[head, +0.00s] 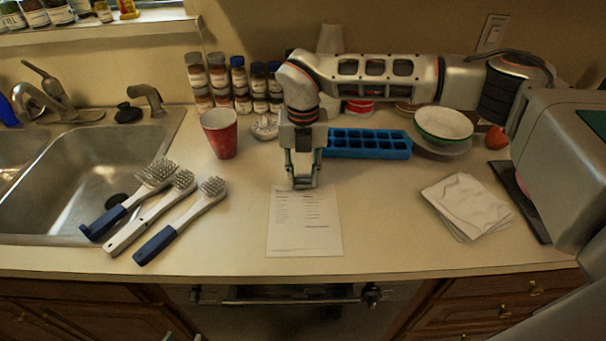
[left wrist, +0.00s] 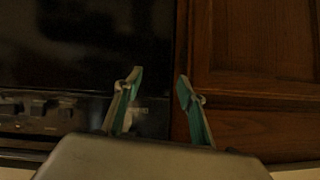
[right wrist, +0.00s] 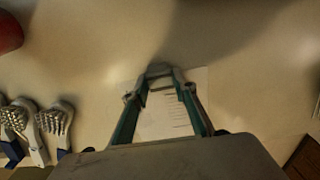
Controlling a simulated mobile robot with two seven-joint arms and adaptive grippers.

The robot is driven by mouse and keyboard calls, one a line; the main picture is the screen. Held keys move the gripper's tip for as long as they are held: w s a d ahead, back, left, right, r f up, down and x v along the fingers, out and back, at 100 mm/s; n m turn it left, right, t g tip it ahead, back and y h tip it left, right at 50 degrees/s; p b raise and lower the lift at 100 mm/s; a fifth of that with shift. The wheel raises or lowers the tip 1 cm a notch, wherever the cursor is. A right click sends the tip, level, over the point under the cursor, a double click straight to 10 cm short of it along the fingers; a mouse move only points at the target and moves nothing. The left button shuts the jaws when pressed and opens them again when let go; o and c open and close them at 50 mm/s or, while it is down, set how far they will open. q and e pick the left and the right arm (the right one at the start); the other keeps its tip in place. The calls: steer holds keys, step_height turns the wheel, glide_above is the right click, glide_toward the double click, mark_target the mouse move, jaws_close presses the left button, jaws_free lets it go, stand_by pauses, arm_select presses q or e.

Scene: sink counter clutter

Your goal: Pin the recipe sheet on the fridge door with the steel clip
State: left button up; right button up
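The white recipe sheet (head: 304,235), with printed lines, lies flat near the counter's front edge; it also shows between the fingers in the right wrist view (right wrist: 165,120). My right gripper (head: 304,182) points down at the sheet's far edge. Its fingertips (right wrist: 162,74) are fairly close together, with a small grey piece between them. I cannot tell whether this is the steel clip or whether it is gripped. My left gripper (left wrist: 159,76) is open and empty in the left wrist view, before a dark oven front and wooden cabinet. I see no fridge door.
Several brushes (head: 165,205) lie left of the sheet beside the sink (head: 80,175). A red cup (head: 220,135), a blue ice tray (head: 367,143) and a bowl (head: 443,124) stand behind. A stack of pale cloths or papers (head: 466,205) lies right. Counter beside the sheet is clear.

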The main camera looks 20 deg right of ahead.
mark_target(303, 180)
stand_by(0.5)
steer(key=shift+r, duration=0.1)
steer(key=shift+r+p, duration=0.9)
steer(key=shift+r, duration=0.6)
steer(key=shift+r+p, duration=0.5)
steer(key=shift+r, duration=3.9)
